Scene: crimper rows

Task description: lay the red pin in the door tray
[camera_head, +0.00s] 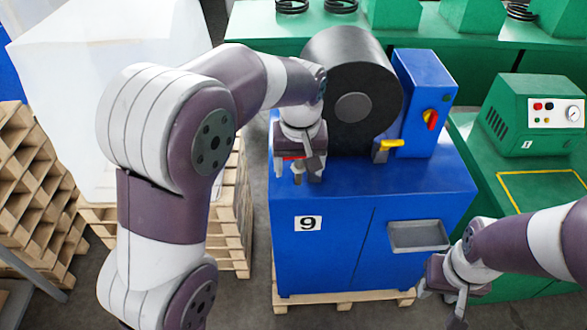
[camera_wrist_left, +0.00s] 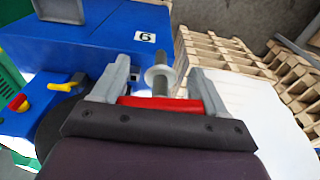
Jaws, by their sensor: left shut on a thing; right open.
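The red pin (camera_wrist_left: 160,102) is held crosswise between the two fingers of my left gripper (camera_wrist_left: 160,70), its red part near the finger bases. A grey shaft with a pale round collar sticks out forward from it. In the head view a bit of its red (camera_head: 291,157) shows at my left gripper (camera_head: 299,172), which hangs in front of the black drum, above the blue cabinet top. The door tray (camera_head: 418,236) is a shallow grey tray on the cabinet's front, right of the number 9; it looks empty. My right gripper (camera_head: 447,293) is open, low, beside the cabinet's right side.
The blue cabinet (camera_head: 325,255) stands on a pallet and carries a black drum (camera_head: 338,90) and a blue box with a yellow lever (camera_head: 389,145). A green machine (camera_head: 535,115) stands right. Pallets and a white block (camera_head: 105,90) are left.

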